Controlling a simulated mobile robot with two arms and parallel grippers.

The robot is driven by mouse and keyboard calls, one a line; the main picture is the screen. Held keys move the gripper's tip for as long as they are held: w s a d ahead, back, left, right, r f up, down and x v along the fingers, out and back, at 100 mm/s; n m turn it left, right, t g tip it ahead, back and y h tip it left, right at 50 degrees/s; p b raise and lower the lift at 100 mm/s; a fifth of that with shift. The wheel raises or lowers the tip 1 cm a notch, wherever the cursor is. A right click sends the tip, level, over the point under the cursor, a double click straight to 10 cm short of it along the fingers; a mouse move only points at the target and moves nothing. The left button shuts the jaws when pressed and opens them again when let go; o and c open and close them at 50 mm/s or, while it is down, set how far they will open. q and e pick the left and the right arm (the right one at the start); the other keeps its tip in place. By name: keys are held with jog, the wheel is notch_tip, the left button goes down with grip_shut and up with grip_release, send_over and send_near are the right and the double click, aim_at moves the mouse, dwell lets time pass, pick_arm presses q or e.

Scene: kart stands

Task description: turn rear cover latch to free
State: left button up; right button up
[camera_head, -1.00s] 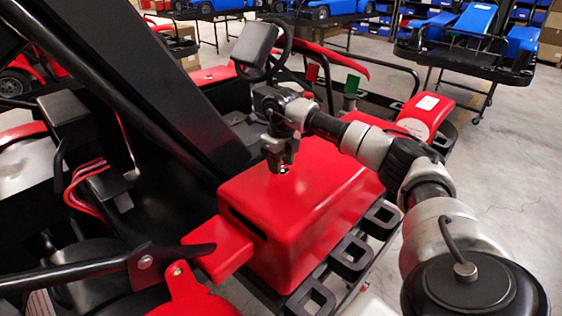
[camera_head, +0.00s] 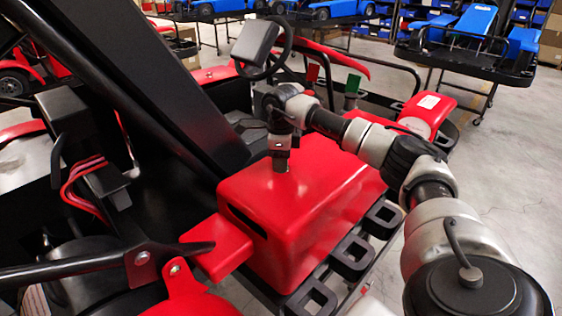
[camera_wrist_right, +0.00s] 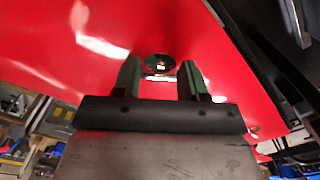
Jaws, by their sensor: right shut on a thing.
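The red box-shaped cover (camera_head: 320,215) sits on the side of the kart, with a dark slot in its left face. In the right wrist view its red surface (camera_wrist_right: 60,45) fills the upper part. A small dark round latch (camera_wrist_right: 158,63) with a light mark sits on that surface. My right gripper (camera_head: 281,168) points down onto the cover's top. In the right wrist view, the two fingers of my right gripper (camera_wrist_right: 159,75) stand on either side of the latch, shut on it. In the head view the fingers hide the latch. My left gripper is not in view.
A black diagonal bar (camera_head: 130,85) rises left of the cover. A steering wheel (camera_head: 264,48) stands behind my right gripper. A black side rack (camera_head: 350,258) runs along the cover's near right side. Clear grey floor (camera_head: 505,175) lies to the right.

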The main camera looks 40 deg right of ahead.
jog(key=n, duration=0.5)
jog(key=shift+n+b, duration=0.3)
jog(key=shift+b, duration=0.1)
jog(key=n, duration=0.4)
jog(key=shift+s+r+n, duration=0.15)
jog(key=shift+n, duration=0.25)
jog(key=shift+n+b, duration=0.3)
jog(key=o, duration=0.9)
notch_tip(320, 180, up, 11)
jog(key=shift+f+b, duration=0.15)
jog(key=shift+b, duration=1.05)
